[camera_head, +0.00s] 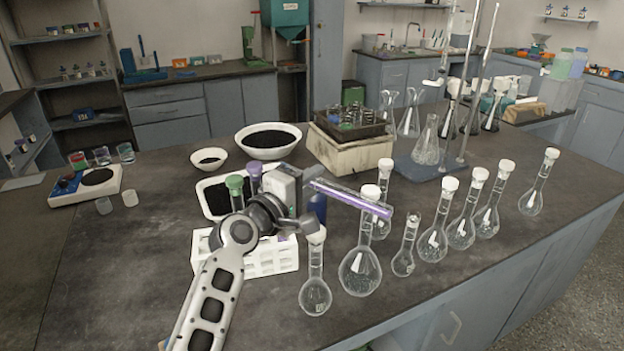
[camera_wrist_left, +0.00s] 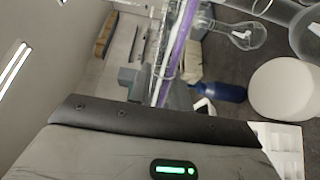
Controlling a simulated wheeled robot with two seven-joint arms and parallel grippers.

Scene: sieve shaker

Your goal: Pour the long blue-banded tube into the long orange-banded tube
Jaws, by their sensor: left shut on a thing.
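My left gripper (camera_head: 308,192) is shut on a long clear tube (camera_head: 352,197) with purple along its length. The tube is held nearly level, tilted slightly down to the right, above the flasks. It also shows in the left wrist view (camera_wrist_left: 178,48) as a clear tube with a purple streak. I cannot make out a blue band on it. A white rack (camera_head: 272,264) stands below and behind my left arm, partly hidden by it. A green-topped tube (camera_head: 235,188) and a purple-topped tube (camera_head: 254,178) stand beside the gripper. No orange-banded tube can be made out. My right gripper is not in view.
Several stoppered flasks (camera_head: 361,268) stand close below and right of the held tube. A blue bottle (camera_head: 317,208) is just behind the gripper. Bowls of dark grains (camera_head: 268,152) and a beige shaker (camera_head: 340,155) stand farther back. The table's left front is clear.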

